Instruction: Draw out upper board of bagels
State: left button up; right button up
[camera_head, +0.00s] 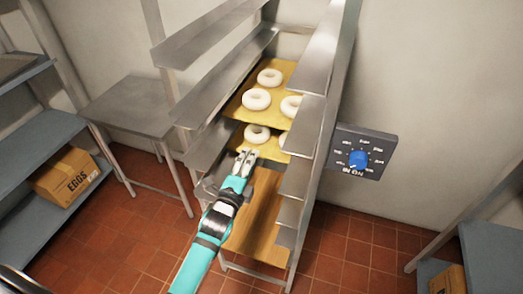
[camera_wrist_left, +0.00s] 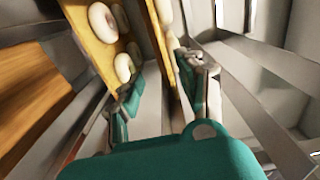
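The upper board (camera_head: 279,70) is yellow and lies on the rack with several pale bagels (camera_head: 256,99) on it. A lower yellow board (camera_head: 237,138) with bagels lies one level below. My left gripper (camera_head: 245,157) is in front of the rack, near the front end of the lower board in the head view. In the left wrist view its fingers (camera_wrist_left: 158,88) stand apart, with the two yellow boards (camera_wrist_left: 96,52) running away beyond them. Nothing is clearly held; contact with a board cannot be told. My right gripper does not show.
A bare brown wooden board (camera_head: 262,210) lies low in the rack. Metal side rails (camera_head: 215,82) flank the gripper. A blue-knobbed control box (camera_head: 364,153) is to the right, a steel table (camera_head: 130,105) and an egg box (camera_head: 68,175) to the left. Tiled floor is open in front.

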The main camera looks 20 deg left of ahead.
pick_arm(q)
jog(key=b, duration=0.3)
send_near(267, 125)
jog(key=shift+w+d+f+b, duration=0.1)
jog(key=shift+w+b, duration=1.8)
jog(key=shift+w, duration=0.95)
jog(key=shift+w+d+b, duration=0.1)
jog(key=shift+w+b, duration=1.75)
jog(key=shift+w, duration=1)
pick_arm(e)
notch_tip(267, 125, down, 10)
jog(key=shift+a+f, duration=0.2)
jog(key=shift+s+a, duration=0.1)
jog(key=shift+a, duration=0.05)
pick_arm(q)
jog(key=shift+c, duration=0.6)
grip_shut()
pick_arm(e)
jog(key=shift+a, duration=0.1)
